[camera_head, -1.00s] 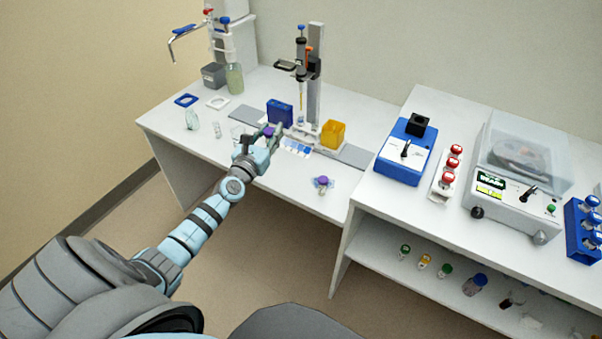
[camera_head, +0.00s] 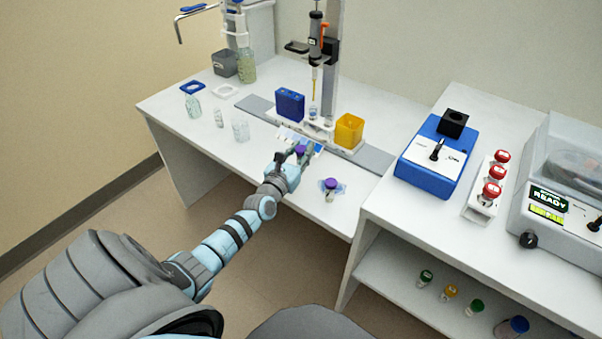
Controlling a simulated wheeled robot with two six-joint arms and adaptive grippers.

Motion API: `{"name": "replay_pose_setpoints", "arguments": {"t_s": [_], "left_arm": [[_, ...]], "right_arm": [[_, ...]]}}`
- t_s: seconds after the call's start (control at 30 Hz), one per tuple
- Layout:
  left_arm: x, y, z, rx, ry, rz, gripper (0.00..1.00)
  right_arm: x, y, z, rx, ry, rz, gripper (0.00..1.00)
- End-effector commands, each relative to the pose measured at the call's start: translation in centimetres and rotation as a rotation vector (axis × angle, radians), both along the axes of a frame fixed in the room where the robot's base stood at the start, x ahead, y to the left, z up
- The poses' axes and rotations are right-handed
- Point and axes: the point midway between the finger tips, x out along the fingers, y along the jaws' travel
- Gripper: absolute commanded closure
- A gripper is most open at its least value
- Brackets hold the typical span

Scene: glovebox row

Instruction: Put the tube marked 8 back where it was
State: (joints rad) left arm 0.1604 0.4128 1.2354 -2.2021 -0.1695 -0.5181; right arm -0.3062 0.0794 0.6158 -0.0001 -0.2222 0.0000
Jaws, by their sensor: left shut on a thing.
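My left gripper (camera_head: 297,157) is shut on a purple-capped tube (camera_head: 300,149). It holds the tube at the front part of the left bench, in front of the blue-and-white card (camera_head: 318,147); I cannot tell whether the tube touches the bench. Most of the tube's body is hidden by the fingers. Another purple-capped tube (camera_head: 330,185) is on the bench just to the right, near the front edge. No number can be read on either tube. My right gripper is not in view.
A blue box (camera_head: 290,104), a dispensing stand (camera_head: 332,60) and a yellow bin (camera_head: 349,131) stand behind the gripper. Clear containers (camera_head: 240,130) stand to the left. On the right bench are a blue device (camera_head: 432,170) and a rack of red-capped tubes (camera_head: 484,200). The front right of the left bench is mostly free.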

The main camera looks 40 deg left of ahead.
Motion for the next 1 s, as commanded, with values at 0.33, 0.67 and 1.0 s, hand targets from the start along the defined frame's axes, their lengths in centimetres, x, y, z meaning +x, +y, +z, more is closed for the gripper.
{"name": "replay_pose_setpoints", "arguments": {"t_s": [0.33, 0.67, 1.0], "left_arm": [[-0.1, 0.1, -5.1, 0.0, -0.002, 0.002, 0.99], [-0.1, 0.1, -5.0, 0.0, -0.001, 0.002, 0.7], [-0.1, 0.1, -4.9, 0.0, -0.001, 0.002, 0.53]], "right_arm": [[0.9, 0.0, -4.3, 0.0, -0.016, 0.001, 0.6], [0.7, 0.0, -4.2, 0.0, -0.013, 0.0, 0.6], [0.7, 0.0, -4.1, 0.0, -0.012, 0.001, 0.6]]}}
